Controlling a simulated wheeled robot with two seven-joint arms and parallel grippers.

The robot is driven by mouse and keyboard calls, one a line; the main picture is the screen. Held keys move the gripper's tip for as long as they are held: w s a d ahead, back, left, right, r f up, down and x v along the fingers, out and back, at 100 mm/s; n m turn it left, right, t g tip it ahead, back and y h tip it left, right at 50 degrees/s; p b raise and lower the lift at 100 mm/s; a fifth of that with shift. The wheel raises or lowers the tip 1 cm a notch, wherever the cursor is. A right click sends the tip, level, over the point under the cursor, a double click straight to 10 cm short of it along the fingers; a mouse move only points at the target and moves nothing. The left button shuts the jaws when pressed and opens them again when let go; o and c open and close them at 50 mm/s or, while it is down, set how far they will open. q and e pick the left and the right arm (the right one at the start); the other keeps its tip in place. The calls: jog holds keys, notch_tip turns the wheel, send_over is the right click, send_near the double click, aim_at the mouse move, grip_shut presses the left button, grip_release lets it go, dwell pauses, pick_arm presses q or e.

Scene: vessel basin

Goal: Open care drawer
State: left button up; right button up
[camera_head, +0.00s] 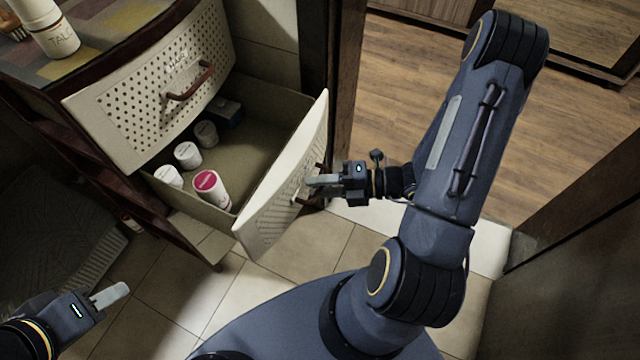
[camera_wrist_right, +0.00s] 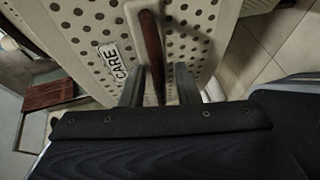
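The care drawer (camera_head: 266,210) is the lower drawer of the cabinet and stands pulled well out, its inside showing. Its front with the white CARE label also shows in the right wrist view (camera_wrist_right: 88,18). The brown bar handle (camera_wrist_right: 151,45) runs between the two fingers of my right gripper (camera_wrist_right: 160,88). The fingers are apart, with a gap beside the handle. In the head view my right gripper (camera_head: 318,182) is at the drawer front from its outer side. My left gripper (camera_head: 110,295) is low at the left, away from the cabinet; its finger gap is hidden.
The drawer holds a pink-topped jar (camera_head: 212,188), several white-lidded containers (camera_head: 187,155) and a dark blue box (camera_head: 226,112). The upper drawer (camera_head: 160,85) above is shut. A talc bottle (camera_head: 52,30) stands on the cabinet top. Tiled floor (camera_head: 300,245) is clear before the drawer.

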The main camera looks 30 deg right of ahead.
jog(key=p+v, duration=0.1)
jog(key=v, duration=0.7)
jog(key=shift+p, duration=0.4)
jog(key=shift+w, duration=0.1)
